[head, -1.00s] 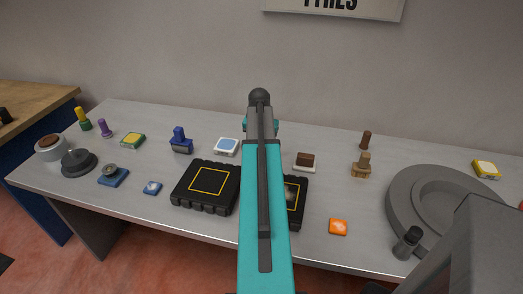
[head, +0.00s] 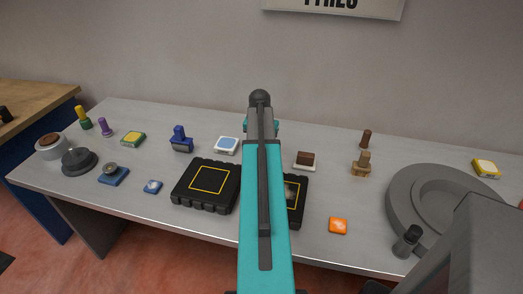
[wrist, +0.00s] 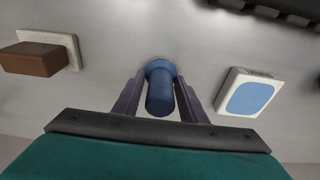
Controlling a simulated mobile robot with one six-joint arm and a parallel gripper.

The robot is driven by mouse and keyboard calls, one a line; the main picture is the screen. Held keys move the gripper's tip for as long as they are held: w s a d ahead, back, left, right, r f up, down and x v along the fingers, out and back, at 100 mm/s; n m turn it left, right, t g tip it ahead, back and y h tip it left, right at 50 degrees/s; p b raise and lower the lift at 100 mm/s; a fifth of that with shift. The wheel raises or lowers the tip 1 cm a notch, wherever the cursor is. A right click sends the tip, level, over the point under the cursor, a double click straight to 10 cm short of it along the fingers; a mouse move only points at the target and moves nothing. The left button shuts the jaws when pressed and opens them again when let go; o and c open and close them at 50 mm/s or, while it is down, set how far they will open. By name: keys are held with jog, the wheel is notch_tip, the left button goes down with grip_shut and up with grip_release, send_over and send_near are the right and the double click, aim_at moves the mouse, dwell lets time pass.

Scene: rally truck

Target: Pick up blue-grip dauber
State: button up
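The blue-grip dauber (wrist: 160,96) stands between the two fingers of my gripper (wrist: 160,80) in the wrist view. It is a short blue cylinder with a wider rounded blue end on the grey bench top. A finger is on each side of it, and narrow gaps seem to show between fingers and dauber, so my gripper looks open around it. In the head view my teal arm hides the dauber and the fingertips.
In the wrist view a brown block on a pale base (wrist: 40,55) is left and a white pad with blue top (wrist: 249,95) is right. Black cases (head: 207,186) lie at the bench front. A blue-handled stamp (head: 181,140) stands left, a grey round tray (head: 400,205) right.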

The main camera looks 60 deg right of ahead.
jog(key=shift+r, duration=0.2)
jog(key=shift+r+b, duration=0.8)
jog(key=shift+r, duration=4.05)
jog(key=w+a+n, duration=0.4)
jog(key=w+a, duration=0.6)
jog(key=a, duration=0.3)
jog(key=w+a+n, duration=0.3)
jog(key=w+a, duration=0.6)
jog(key=a, duration=0.4)
jog(key=w+a+n, duration=0.1)
jog(key=a+n, duration=0.1)
jog(key=a, duration=0.9)
jog(key=w+a+n+y, duration=0.1)
jog(key=a+n, duration=0.2)
jog(key=a, duration=0.8)
jog(key=w+a+n+t, duration=0.1)
jog(key=w+a+n, duration=0.1)
jog(key=a, duration=0.9)
jog(key=shift+n+y, duration=0.3)
jog(key=shift+y, duration=0.1)
jog(key=shift+w+d, duration=0.1)
